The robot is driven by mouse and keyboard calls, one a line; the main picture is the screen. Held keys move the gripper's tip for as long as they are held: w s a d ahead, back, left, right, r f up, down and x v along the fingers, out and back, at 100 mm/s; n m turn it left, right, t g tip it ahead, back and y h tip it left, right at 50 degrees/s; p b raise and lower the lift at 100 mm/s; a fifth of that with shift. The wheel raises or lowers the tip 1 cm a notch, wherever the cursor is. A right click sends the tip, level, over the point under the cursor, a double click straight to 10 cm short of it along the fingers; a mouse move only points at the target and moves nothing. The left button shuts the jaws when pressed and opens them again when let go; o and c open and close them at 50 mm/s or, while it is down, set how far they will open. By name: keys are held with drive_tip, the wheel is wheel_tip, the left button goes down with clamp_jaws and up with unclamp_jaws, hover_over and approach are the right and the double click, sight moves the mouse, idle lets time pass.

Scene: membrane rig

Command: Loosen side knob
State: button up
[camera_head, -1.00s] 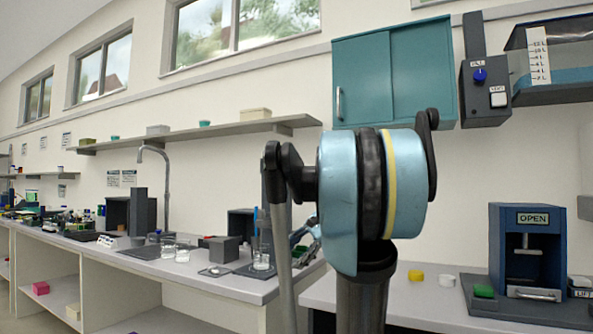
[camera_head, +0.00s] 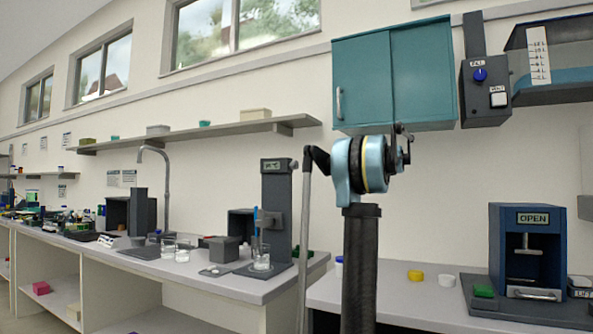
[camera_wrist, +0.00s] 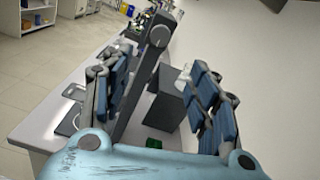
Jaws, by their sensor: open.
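A dark grey upright column (camera_head: 276,205) stands on the bench in the head view, with a small display at its top. A round side knob (camera_head: 294,165) sticks out at its upper right. In the wrist view the column (camera_wrist: 136,88) rises tilted between my fingers, and the round grey knob (camera_wrist: 159,36) faces me near its top. My gripper (camera_wrist: 162,60) is open, with its blue-padded fingers spread left and right. The knob lies beyond the fingertips, and nothing is held.
A glass beaker (camera_head: 262,262) stands at the column's foot. A grey box (camera_head: 224,248) and more beakers (camera_head: 176,250) are to the left. A blue press marked OPEN (camera_head: 532,250) stands on the right bench. A teal cabinet (camera_head: 394,75) hangs above my arm.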

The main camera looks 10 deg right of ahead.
sight(297, 165)
drive_tip(key=x, duration=1.7)
drive_tip(key=shift+w+a, duration=0.1)
drive_tip(key=shift+w, duration=0.05)
drive_tip(key=c, duration=1.1)
